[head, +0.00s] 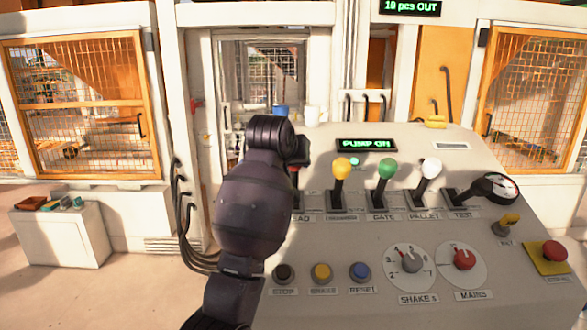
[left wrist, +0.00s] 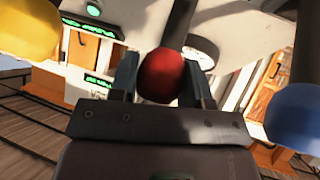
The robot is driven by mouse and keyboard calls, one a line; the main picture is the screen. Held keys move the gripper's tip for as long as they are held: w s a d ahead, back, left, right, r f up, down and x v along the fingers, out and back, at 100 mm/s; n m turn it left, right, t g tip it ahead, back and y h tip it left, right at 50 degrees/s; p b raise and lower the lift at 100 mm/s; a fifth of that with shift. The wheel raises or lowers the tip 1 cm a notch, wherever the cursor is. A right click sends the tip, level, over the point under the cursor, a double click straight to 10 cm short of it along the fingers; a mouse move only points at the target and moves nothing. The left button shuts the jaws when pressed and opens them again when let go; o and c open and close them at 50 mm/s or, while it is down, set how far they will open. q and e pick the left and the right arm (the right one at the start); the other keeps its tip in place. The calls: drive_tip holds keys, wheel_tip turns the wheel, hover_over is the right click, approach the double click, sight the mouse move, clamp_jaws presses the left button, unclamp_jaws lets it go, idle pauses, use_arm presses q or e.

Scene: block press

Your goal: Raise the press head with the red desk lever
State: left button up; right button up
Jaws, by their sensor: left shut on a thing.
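The red desk lever's round knob (left wrist: 160,75) sits between the two fingers of my left gripper (left wrist: 157,88) in the left wrist view. The fingers are shut on it. In the head view my left gripper (head: 298,152) is at the left end of the lever row and hides most of the red lever. Only a sliver of red (head: 294,169) shows below the gripper. The label under it is partly covered and reads "EAD". The press head itself cannot be made out. My right gripper is not in view.
Levers with yellow (head: 342,168), green (head: 387,168) and white (head: 431,168) knobs stand to the right on the desk (head: 520,300). A black-handled TEST lever (head: 475,193) is farther right. Buttons and dials sit in front. A green display (head: 366,144) reads "PUMP ON".

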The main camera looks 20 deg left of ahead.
use_arm(q)
drive_tip(key=shift+w+a+r, duration=0.1)
drive_tip(key=shift+w+r, duration=0.05)
drive_tip(key=shift+w, duration=0.2)
drive_tip(key=shift+w+a+r, duration=0.1)
drive_tip(key=shift+w+a, duration=0.15)
drive_tip(key=shift+w, duration=0.5)
drive_tip(key=o, duration=1.3)
drive_tip(key=shift+w, duration=0.1)
drive_tip(key=b+v, duration=0.1)
drive_tip(key=v, duration=1)
drive_tip(key=shift+w+b, duration=0.1)
drive_tip(key=shift+b, duration=0.3)
idle(0.5)
